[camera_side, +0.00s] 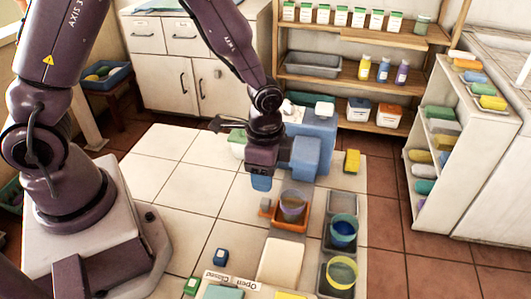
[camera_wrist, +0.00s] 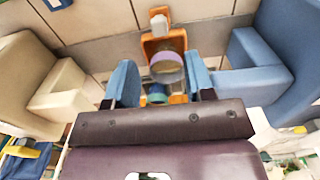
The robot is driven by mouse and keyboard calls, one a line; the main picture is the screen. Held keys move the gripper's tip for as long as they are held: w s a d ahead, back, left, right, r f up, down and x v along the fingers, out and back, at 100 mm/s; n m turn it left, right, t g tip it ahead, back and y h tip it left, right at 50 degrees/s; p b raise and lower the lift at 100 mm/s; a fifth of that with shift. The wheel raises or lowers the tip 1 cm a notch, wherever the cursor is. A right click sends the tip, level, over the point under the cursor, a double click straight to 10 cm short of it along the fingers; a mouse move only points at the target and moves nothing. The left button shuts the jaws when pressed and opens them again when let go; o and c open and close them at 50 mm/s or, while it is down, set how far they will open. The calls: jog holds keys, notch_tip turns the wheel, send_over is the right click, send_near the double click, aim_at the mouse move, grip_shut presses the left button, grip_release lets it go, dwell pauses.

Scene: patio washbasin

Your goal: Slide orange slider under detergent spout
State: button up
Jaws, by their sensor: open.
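The orange slider (camera_side: 276,222) is a shallow tray on the white tiled top, with a purple-rimmed cup (camera_side: 293,206) standing in it. A small pale block (camera_side: 265,207) sits at its left side; it also shows in the wrist view (camera_wrist: 158,24). The blue dispenser (camera_side: 318,137) stands behind the slider, its boxy front part (camera_side: 306,158) jutting forward. My gripper (camera_side: 261,183) hangs left of and above the slider, beside the dispenser. In the wrist view, its blue fingers (camera_wrist: 161,84) are apart, with the cup (camera_wrist: 166,68) and slider showing beyond them. Nothing is held.
A yellow sponge (camera_side: 352,160) stands right of the dispenser. Tiles left of my gripper are clear.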

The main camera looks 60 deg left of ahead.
aim_at(265, 200)
notch_tip(265, 200, up, 5)
jog(key=shift+r, duration=0.1)
dwell(0.3)
notch_tip(265, 200, down, 13)
jog(key=m, duration=3.6)
